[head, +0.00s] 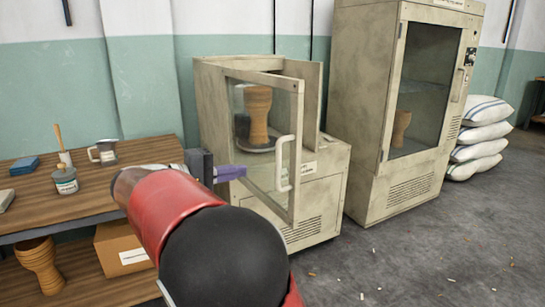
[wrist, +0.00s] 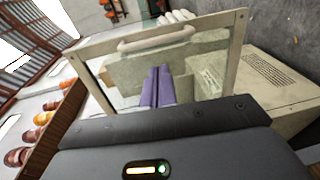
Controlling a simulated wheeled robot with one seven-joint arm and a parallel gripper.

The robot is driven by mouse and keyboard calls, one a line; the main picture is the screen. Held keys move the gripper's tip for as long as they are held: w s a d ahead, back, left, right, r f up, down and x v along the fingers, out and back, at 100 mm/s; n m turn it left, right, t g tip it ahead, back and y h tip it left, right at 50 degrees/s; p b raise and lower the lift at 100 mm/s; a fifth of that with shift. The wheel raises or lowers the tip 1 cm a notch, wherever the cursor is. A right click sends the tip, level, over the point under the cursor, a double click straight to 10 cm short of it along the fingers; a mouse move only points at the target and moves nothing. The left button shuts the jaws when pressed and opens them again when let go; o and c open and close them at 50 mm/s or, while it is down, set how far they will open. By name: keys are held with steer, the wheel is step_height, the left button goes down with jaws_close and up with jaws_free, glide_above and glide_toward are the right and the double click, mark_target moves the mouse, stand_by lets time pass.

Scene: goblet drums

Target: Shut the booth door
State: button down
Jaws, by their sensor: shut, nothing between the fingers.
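The booth (head: 318,183) is a worn beige cabinet with a wooden goblet drum (head: 257,115) inside. Its framed glass door (head: 297,120) stands ajar, swung out from the front, with a pale bar handle (head: 283,163) on its right side. My gripper (head: 240,172) has purple fingers, shut and empty, in front of the glass, left of the handle. In the wrist view, the fingers (wrist: 157,85) point at the door (wrist: 238,50), and the handle (wrist: 157,38) shows beyond their tips. I cannot tell whether they touch the glass.
A taller closed cabinet (head: 378,150) stands right of the booth, with stacked white sacks (head: 480,140) beyond. A wooden workbench (head: 100,190) with jars and a mug is at left. The grey floor (head: 430,250) in front is mostly clear, with small scraps.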

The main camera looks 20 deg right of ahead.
mark_target(288, 151)
steer(key=shift+h, duration=0.6)
steer(key=d, duration=0.3)
steer(key=w+d+r, duration=0.1)
steer(key=d, duration=0.3)
steer(key=w+d, duration=0.1)
steer(key=d, duration=0.2)
steer(key=shift+w+d+r+p, duration=0.15)
steer(key=shift+w+d+p, duration=0.05)
steer(key=shift+d+p, duration=0.15)
steer(key=shift+w+d, duration=0.1)
steer(key=shift+d, duration=0.45)
steer(key=shift+t, duration=0.3)
